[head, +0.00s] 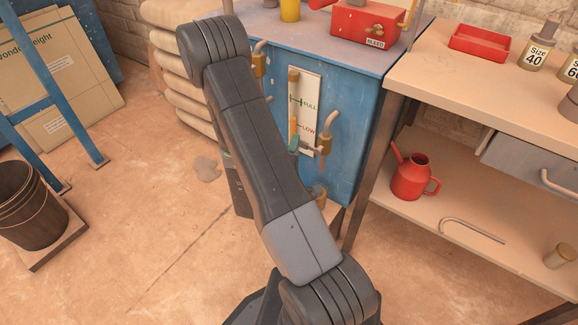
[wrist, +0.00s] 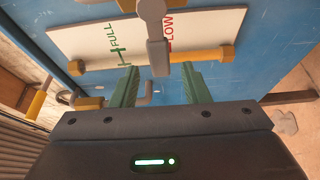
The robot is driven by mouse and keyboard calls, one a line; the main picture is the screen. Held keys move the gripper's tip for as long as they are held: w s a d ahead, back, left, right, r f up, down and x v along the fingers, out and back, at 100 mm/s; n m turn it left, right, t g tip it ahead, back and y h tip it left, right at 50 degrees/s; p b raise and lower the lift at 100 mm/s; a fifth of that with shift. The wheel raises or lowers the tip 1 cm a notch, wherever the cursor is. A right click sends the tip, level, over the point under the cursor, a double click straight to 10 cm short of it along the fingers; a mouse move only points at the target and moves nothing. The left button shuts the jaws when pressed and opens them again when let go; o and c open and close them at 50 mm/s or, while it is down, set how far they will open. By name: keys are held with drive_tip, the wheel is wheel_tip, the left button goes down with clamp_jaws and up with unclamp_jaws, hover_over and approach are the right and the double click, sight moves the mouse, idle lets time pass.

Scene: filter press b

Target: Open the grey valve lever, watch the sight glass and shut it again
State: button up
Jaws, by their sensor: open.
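The grey valve lever (wrist: 158,58) shows in the wrist view as a grey bar with a rounded hub at the picture's top edge. It stands out in front of the sight glass (wrist: 205,56), an amber tube on a white plate marked FULL and LOW. The sight glass also shows in the head view (head: 293,80). My gripper (wrist: 160,70) is open, its green fingers on either side of the lever's end. I cannot tell whether they touch it. In the head view my gripper (head: 294,146) is mostly hidden behind my arm, near the LOW mark.
The plate is on a blue cabinet (head: 348,110) with brass fittings beside it. A workbench (head: 440,80) stands close on the right, with a red watering can (head: 411,178) on its lower shelf. Pale sacks (head: 183,80) are stacked left of the cabinet.

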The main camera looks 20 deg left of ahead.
drive_tip(key=s, duration=0.8)
drive_tip(key=shift+s+d, duration=0.2)
drive_tip(key=shift+s, duration=0.1)
drive_tip(key=shift+w, duration=0.15)
drive_tip(key=w, duration=1.3)
drive_tip(key=shift+w+a, duration=0.25)
drive_tip(key=shift+a, duration=0.05)
drive_tip(key=s, duration=1.4)
drive_tip(key=w+f+n+p, duration=0.1)
drive_tip(key=w, duration=1.3)
drive_tip(key=shift+n+g+p, duration=0.3)
drive_tip(key=shift+p, duration=0.1)
